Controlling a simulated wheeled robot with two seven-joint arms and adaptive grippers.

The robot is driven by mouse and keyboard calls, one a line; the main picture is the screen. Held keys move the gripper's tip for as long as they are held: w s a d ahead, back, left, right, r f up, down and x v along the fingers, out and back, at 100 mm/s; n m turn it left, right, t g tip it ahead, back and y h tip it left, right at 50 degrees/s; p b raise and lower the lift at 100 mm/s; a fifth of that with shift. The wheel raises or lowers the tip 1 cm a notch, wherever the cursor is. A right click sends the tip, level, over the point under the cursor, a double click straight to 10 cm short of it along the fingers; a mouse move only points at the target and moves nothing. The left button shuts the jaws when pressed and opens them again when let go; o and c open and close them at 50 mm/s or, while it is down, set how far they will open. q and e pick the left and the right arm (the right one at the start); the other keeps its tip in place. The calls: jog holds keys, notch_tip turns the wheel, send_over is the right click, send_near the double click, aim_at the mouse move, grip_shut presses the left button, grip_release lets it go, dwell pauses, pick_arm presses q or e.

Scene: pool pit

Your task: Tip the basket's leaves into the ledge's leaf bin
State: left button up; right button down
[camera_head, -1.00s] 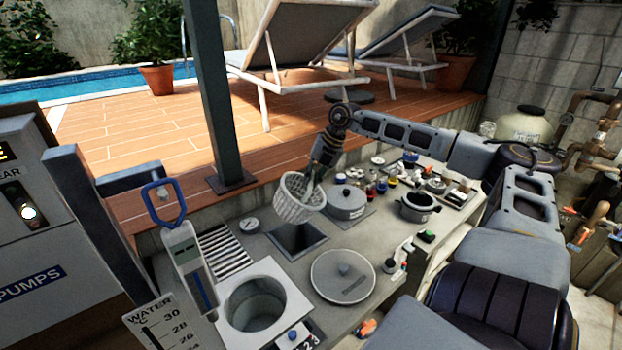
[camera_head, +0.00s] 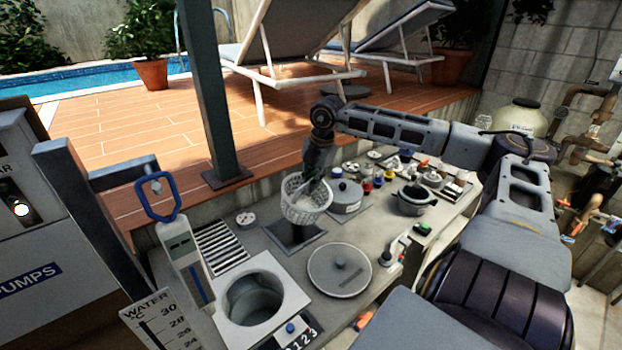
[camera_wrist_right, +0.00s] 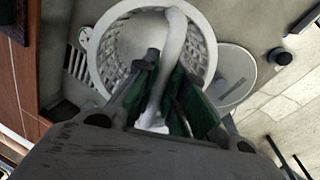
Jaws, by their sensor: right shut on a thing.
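The white mesh basket (camera_head: 306,206) hangs roughly upright over the dark square opening (camera_head: 303,236) in the grey ledge. My right gripper (camera_head: 314,185) is shut on its white handle from above. In the right wrist view the basket (camera_wrist_right: 112,48) is seen from above, and its handle (camera_wrist_right: 172,65) runs between the green finger pads of my right gripper (camera_wrist_right: 172,100). I cannot make out leaves in the basket; the gripper and handle hide part of its inside. A round well (camera_head: 252,298) is open at the front of the ledge; I cannot tell which opening is the leaf bin.
A round grey lid (camera_head: 340,270) lies right of the square opening. A lidded grey pot (camera_head: 345,195) stands just behind the basket, and a dark open pot (camera_head: 415,199) farther right. A slatted grate (camera_head: 220,247) and gauge (camera_head: 246,219) lie left. A green post (camera_head: 207,95) rises behind.

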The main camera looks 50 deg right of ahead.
jog(key=m+g, duration=0.1)
jog(key=m, duration=0.2)
jog(key=s+a+m+g, duration=0.1)
jog(key=m, duration=0.2)
jog(key=s+m+g, duration=0.1)
jog(key=m, duration=0.2)
jog(key=shift+a+r, duration=0.1)
jog(key=shift+a, duration=0.15)
jog(key=shift+g, duration=0.3)
jog(key=shift+n+t, duration=0.3)
jog(key=shift+t, duration=0.1)
dwell(0.6)
jog(key=shift+w+d+n+t, duration=0.2)
jog(key=shift+n+t, duration=0.15)
jog(key=shift+n, duration=0.65)
jog(key=shift+w+d+n+t, duration=0.1)
jog(key=shift+w+n+t, duration=0.2)
jog(key=shift+n, duration=0.7)
jog(key=shift+w+d+n+t, duration=0.15)
jog(key=shift+n+t, duration=0.2)
jog(key=shift+n, duration=0.65)
